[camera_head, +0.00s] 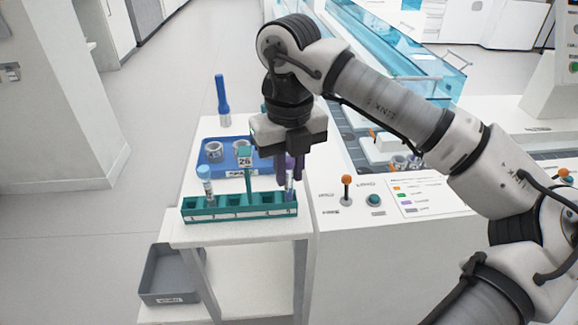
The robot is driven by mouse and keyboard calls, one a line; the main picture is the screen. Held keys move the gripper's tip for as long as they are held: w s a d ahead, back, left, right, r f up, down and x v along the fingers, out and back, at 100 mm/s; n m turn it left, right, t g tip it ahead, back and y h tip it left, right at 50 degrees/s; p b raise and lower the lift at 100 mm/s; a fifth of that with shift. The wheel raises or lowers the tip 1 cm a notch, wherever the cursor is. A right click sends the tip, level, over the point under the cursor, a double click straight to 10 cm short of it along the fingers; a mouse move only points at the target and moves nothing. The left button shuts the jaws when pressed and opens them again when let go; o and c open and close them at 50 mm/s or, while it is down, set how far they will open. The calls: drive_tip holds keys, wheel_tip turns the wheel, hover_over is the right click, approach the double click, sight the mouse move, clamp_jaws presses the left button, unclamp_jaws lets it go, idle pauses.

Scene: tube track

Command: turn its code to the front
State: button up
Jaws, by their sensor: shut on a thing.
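A tube with a purple cap (289,187) stands upright at the right end of the green rack (222,216), on the corner of the white table. My gripper (289,172) points down over that end and is shut on this tube. The fingers hide most of its cap and upper part. A narrow strip of its pale, marked side shows, too small for me to read or to tell whether a code faces the front.
A panel with an orange-topped lever (346,188) lies right. A grey bin (168,275) sits below.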

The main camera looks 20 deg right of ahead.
drive_tip(key=n, duration=0.5)
drive_tip(key=shift+n, duration=0.3)
drive_tip(key=n+b, duration=0.1)
drive_tip(key=n, duration=0.5)
drive_tip(key=shift+f, duration=0.15)
drive_tip(key=o, duration=0.8)
wheel_tip(320, 180, up, 14)
drive_tip(key=shift+f+p, duration=0.1)
drive_tip(key=shift+p, duration=1)
